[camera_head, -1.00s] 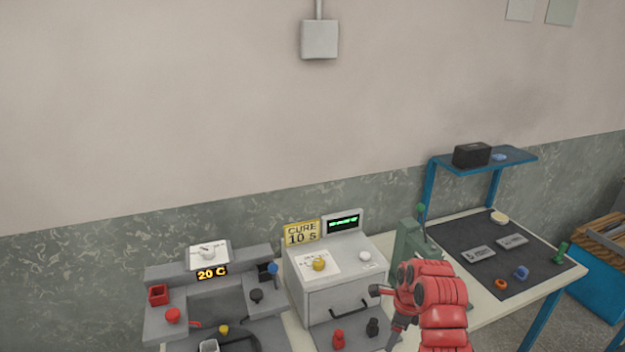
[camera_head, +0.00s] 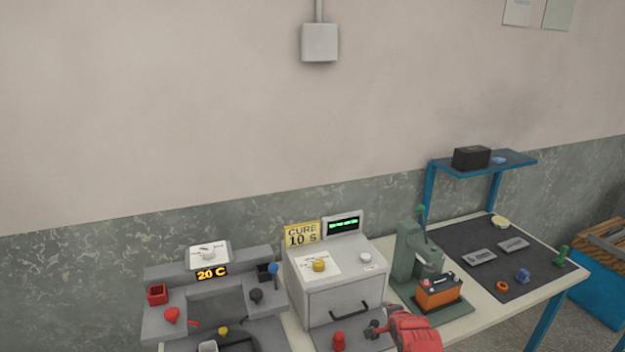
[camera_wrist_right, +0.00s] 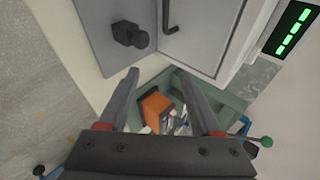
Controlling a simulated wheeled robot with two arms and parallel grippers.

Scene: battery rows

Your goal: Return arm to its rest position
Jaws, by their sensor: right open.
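My right arm, in red padding (camera_head: 415,332), is low at the bottom of the head view, in front of the cure box (camera_head: 340,285). My right gripper (camera_wrist_right: 172,84) is open in the right wrist view, with nothing between its fingers. Beyond the fingers is an orange-and-black battery (camera_head: 438,292), which also shows in the wrist view (camera_wrist_right: 156,108). The battery sits at the green press (camera_head: 410,262) on the bench. My left gripper is not in view.
A 20 C station (camera_head: 212,272) stands left. A dark mat (camera_head: 470,244) with small parts lies right, below a blue shelf (camera_head: 515,157).

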